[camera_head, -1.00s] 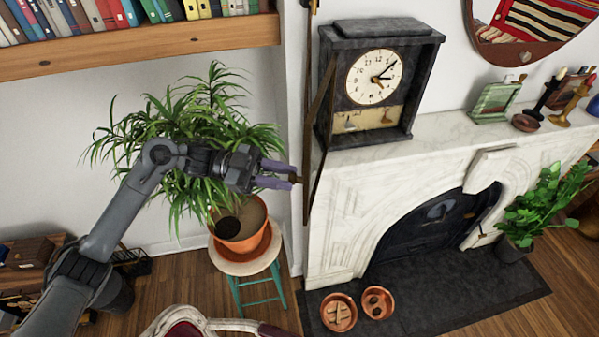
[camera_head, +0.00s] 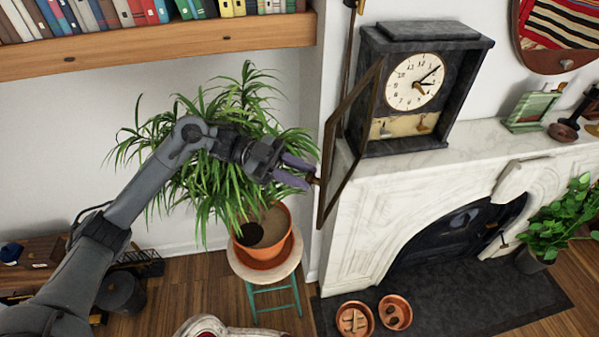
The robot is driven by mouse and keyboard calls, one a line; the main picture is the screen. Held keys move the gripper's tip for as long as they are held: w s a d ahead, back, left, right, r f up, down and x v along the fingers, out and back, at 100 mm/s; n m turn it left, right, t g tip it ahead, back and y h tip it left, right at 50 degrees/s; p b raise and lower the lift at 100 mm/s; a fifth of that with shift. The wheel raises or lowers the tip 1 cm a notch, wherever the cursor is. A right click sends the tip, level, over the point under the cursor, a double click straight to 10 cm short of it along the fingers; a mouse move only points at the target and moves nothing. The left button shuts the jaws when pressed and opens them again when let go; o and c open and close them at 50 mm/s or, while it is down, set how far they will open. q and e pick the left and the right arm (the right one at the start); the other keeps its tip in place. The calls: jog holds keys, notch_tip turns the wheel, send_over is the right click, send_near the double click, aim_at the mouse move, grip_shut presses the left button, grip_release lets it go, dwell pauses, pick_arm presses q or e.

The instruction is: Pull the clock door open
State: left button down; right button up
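The dark clock (camera_head: 418,85) stands on the mantel with a white dial and a pale panel below. Its thin dark-framed door (camera_head: 350,140) is swung wide open, hinged at the clock's left side and sticking out past the mantel's edge. My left gripper (camera_head: 313,179) is at the door's outer edge, its purple fingers on either side of the small knob (camera_head: 316,181). The fingers look shut on the knob, which they partly hide. My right gripper is out of view.
A leafy potted plant (camera_head: 263,232) on a stool stands just below and behind my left gripper. A wooden bookshelf (camera_head: 150,45) is above it. A picture frame (camera_head: 531,109) and candlesticks stand right of the clock on the marble mantel (camera_head: 470,152).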

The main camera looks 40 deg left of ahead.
pick_arm(q)
jog(key=c, duration=0.9)
grip_release()
jog(key=s+a+b, duration=0.1)
jog(key=a+b, duration=0.3)
jog(key=a, duration=0.6)
jog(key=shift+s+a, duration=0.3)
jog(key=shift+s, duration=0.1)
